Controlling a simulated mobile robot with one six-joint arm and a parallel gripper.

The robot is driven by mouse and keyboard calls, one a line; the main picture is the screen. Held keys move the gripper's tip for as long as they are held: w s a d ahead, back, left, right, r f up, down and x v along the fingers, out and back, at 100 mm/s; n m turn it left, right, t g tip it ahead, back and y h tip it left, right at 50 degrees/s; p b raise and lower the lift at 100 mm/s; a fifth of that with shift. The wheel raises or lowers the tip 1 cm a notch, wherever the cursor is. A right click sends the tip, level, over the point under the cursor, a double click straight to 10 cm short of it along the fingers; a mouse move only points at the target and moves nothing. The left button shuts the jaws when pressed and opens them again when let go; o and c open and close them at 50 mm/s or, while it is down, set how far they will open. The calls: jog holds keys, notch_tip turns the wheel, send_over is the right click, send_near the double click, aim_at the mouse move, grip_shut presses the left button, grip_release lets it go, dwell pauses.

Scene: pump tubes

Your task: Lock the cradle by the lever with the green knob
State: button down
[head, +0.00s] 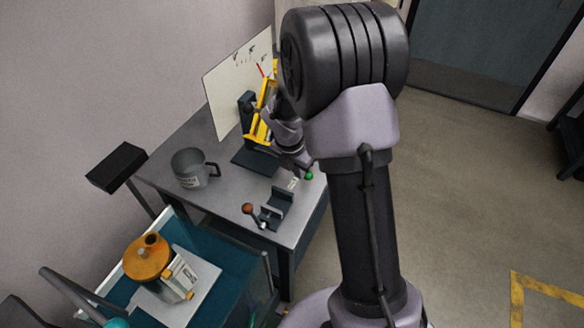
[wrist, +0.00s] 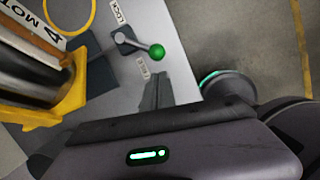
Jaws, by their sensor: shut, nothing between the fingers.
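The green knob (wrist: 156,52) sits on the end of a short grey lever in the wrist view. The lever points right and slightly down from its dark pivot, nearer the lower label than the LOCK label (wrist: 118,12). The green knob also shows in the head view (head: 309,176), at the table's right edge. My gripper (wrist: 156,78) is shut and empty, its tips a little below the knob in the wrist picture and apart from it. A yellow-framed cradle (head: 259,133) stands tilted on a dark base, partly hidden by my arm. Its yellow part (wrist: 72,98) fills the wrist view's left.
A dark U-shaped holder (head: 277,211) and a lever with an orange-brown knob (head: 247,208) are at the table front. A grey mug (head: 190,167) stands left. An orange-topped pump (head: 148,258) is in the blue-green tray. A white board (head: 235,85) stands behind the cradle.

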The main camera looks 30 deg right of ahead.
jog(key=b+x, duration=0.2)
jog(key=x, duration=0.3)
jog(key=shift+f, duration=0.2)
jog(key=shift+s+r+p, duration=0.15)
jog(key=shift+p, duration=0.2)
